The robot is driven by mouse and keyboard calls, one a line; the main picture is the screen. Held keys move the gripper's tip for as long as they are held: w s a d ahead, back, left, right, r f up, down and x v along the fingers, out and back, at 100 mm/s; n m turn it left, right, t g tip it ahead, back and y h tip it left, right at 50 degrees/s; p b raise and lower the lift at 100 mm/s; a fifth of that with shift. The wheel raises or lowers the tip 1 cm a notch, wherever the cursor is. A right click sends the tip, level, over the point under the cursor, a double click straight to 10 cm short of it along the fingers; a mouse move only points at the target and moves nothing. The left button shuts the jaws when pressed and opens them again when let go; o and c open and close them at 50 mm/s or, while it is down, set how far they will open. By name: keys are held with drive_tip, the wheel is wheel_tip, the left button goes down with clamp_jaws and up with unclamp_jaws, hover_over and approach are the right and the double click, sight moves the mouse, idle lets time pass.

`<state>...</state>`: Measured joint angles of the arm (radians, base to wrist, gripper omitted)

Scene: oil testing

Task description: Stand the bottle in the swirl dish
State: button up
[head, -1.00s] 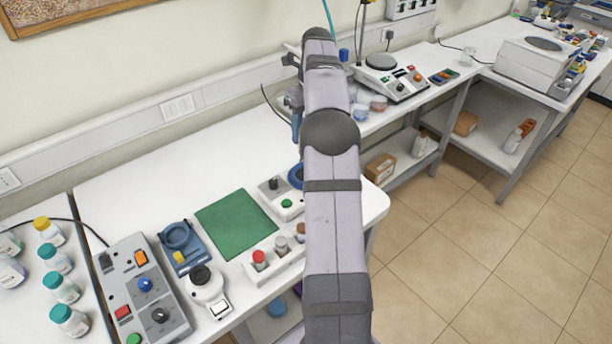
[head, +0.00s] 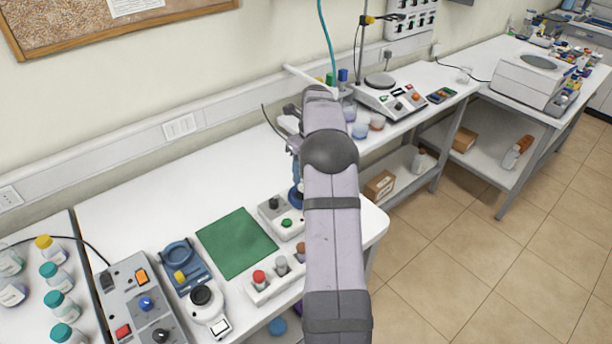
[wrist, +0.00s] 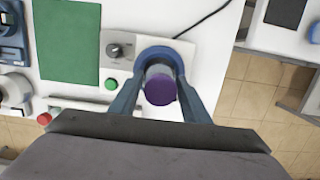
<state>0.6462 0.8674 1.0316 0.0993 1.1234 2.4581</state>
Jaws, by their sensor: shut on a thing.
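A small bottle with a purple cap (wrist: 160,90) is between the blue fingers of my gripper (wrist: 161,74) in the wrist view. My gripper is shut on it, and its clear side shows just beyond the cap. The blue swirl dish (wrist: 158,52) sits on a white unit with a grey knob and a green button. The bottle overlaps the dish in this view; whether its base touches the dish cannot be told. In the head view my gripper (head: 296,172) points down just above the dish (head: 297,197). My arm hides the bottle there.
A green mat (head: 236,243) lies left of the swirl unit (head: 281,216). A white rack (head: 275,278) with several small capped vials stands in front. A blue stand (head: 183,262) and a grey control box (head: 139,300) are farther left. The bench behind the mat is clear.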

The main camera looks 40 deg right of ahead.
drive_tip(key=shift+f+p, duration=0.35)
drive_tip(key=shift+f, duration=0.9)
drive_tip(key=shift+f, duration=0.2)
drive_tip(key=o, duration=1.2)
drive_tip(key=shift+c, duration=0.2)
drive_tip(key=shift+r, duration=0.1)
drive_tip(key=r+b, duration=0.1)
drive_tip(key=r, duration=0.3)
drive_tip(key=s+r, duration=0.1)
drive_tip(key=r, duration=0.3)
drive_tip(key=r+b, duration=0.1)
drive_tip(key=r, duration=0.3)
drive_tip(key=shift+s+b, duration=0.35)
drive_tip(key=shift+s, duration=0.05)
